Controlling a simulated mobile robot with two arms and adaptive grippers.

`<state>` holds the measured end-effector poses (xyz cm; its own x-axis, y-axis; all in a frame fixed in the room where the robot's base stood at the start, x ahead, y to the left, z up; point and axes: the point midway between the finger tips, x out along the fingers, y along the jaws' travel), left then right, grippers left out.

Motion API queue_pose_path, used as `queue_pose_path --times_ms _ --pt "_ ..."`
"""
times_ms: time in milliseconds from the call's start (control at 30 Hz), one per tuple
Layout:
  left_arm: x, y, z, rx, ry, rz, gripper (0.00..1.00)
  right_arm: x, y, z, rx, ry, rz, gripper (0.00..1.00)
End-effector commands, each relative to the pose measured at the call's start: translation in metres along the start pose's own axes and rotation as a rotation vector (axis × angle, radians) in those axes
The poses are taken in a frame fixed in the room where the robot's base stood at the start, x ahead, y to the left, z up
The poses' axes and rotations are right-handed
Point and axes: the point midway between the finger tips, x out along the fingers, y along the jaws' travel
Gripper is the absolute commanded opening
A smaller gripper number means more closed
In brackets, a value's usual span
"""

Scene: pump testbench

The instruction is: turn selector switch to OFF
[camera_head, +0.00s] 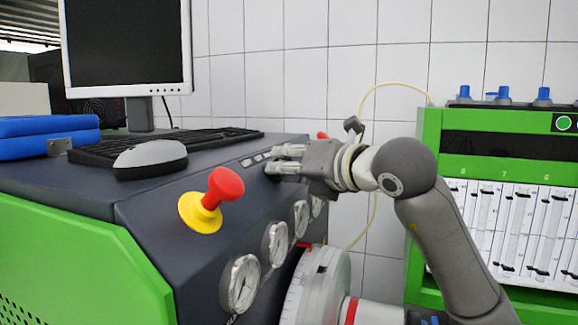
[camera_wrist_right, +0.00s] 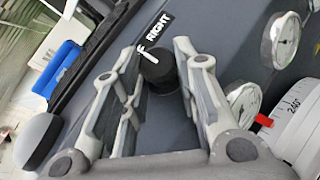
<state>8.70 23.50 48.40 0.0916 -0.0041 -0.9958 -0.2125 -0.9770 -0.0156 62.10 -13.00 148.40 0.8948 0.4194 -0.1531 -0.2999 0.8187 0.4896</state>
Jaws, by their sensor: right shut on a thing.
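The selector switch (camera_wrist_right: 160,72) is a round black knob with a white pointer line, on the dark sloped panel. In the wrist view it sits between the fingertips of my right gripper (camera_wrist_right: 157,47), beside a black label reading RIGHT (camera_wrist_right: 160,27). There the fingers mostly hide the knob. My left gripper is in neither view.
A red mushroom button on a yellow base (camera_head: 212,198) stands out from the panel left of the gripper. Pressure gauges (camera_head: 240,282) line the panel below. A mouse (camera_head: 150,160) and keyboard (camera_head: 170,143) lie on top. A large round dial (camera_head: 315,290) sits at lower right.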

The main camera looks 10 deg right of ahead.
Motion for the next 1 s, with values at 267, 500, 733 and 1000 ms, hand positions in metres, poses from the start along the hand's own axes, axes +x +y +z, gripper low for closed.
queue_pose_path --times_ms 267,500,733,1000 --pt "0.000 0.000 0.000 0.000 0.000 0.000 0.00 -0.001 0.000 0.002 -0.001 -0.004 0.001 0.50" --pt "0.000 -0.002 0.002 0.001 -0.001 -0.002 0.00 -0.001 0.000 0.001 -0.001 -0.002 0.001 0.50" --pt "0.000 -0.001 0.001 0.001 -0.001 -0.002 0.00 -0.023 0.000 0.001 -0.004 -0.005 0.001 0.50" --pt "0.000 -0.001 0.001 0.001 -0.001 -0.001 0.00 -0.082 -0.001 0.002 -0.004 -0.006 0.000 0.50"
